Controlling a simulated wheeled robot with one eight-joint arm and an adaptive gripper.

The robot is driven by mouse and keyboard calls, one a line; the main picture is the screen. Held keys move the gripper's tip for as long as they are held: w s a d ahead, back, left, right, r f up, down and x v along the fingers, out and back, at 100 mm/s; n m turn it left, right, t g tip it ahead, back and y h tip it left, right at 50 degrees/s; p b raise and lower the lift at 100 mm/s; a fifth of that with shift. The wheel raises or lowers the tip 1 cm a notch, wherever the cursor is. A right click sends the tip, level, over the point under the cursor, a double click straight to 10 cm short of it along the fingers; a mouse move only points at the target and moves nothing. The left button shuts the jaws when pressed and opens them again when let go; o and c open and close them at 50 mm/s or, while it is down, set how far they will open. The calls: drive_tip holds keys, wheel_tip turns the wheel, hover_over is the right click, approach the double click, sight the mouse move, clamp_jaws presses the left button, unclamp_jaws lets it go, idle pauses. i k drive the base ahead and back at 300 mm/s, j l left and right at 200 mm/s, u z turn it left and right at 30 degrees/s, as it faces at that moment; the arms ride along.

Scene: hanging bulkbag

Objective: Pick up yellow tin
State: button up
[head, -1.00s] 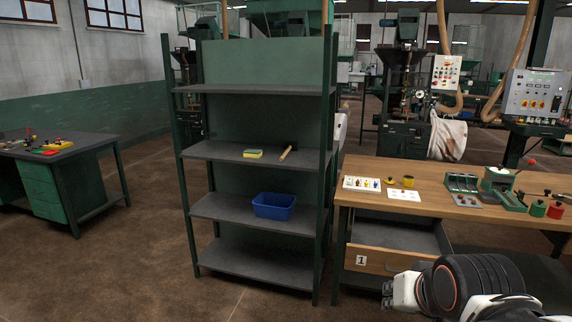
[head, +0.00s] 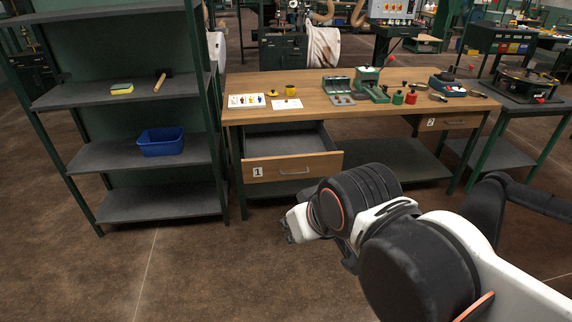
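A small yellow tin (head: 290,90) stands upright on the wooden workbench (head: 240,87), toward its back left. It is beside a small dark and yellow piece and behind a white card (head: 287,104). My gripper (head: 291,228) is low in front of the bench, below the open drawer and well apart from the tin. It is small, partly hidden by my arm, and its fingers cannot be made out clearly.
Drawer 1 (head: 293,167) stands pulled out at the bench front. A dark shelf (head: 150,203) with a blue bin (head: 161,141) is at the left. A white tray (head: 247,101), green devices and red and green canisters share the bench top. The floor in front is clear.

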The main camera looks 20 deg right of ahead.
sight(290, 91)
drive_tip(key=i+l, duration=0.35)
drive_tip(key=i, duration=0.2)
drive_tip(key=i+l, duration=0.35)
drive_tip(key=i, duration=0.15)
drive_tip(key=i+l, duration=0.3)
drive_tip(key=i, duration=0.25)
drive_tip(key=i+l, duration=0.35)
drive_tip(key=i, duration=0.2)
